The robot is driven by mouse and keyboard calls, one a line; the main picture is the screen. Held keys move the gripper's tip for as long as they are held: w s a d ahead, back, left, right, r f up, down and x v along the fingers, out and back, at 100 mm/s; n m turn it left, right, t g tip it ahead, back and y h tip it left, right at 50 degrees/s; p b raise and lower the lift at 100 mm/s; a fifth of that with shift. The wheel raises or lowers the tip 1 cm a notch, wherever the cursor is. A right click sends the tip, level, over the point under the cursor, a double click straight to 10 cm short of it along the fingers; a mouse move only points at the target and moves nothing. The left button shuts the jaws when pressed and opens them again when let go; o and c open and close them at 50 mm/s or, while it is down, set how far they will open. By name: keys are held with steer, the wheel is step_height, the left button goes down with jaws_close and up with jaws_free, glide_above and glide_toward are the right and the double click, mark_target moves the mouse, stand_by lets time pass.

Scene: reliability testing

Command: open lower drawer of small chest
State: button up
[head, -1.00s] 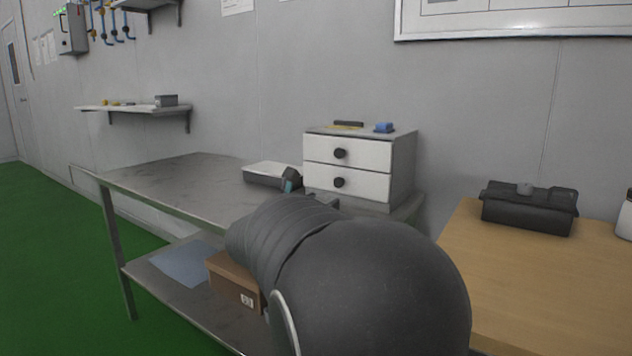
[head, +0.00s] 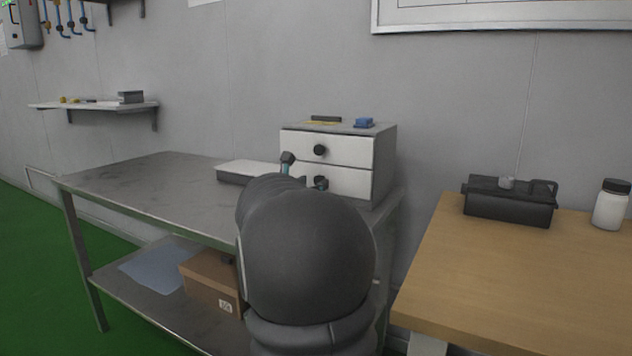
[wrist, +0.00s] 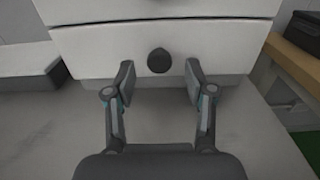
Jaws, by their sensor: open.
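The small chest (head: 385,160) stands on the metal bench with two white drawers, each with a round dark knob. The upper drawer (head: 345,149) is shut. The lower drawer (head: 352,183) also looks shut, and my arm partly covers it in the head view. In the wrist view the lower drawer's front (wrist: 215,45) faces me, with its dark knob (wrist: 159,61) in the middle. My gripper (wrist: 159,82) is open and empty. Its two fingers stand to the left and right of the knob without touching it, with the tips close to the drawer front.
A flat light box (head: 245,171) lies on the metal bench (head: 150,190) left of the chest. A wooden table (head: 500,265) to the right holds a black case (head: 508,203) and a white jar (head: 611,206).

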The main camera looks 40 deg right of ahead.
mark_target(336, 170)
steer(key=shift+x, duration=1.45)
jaws_close()
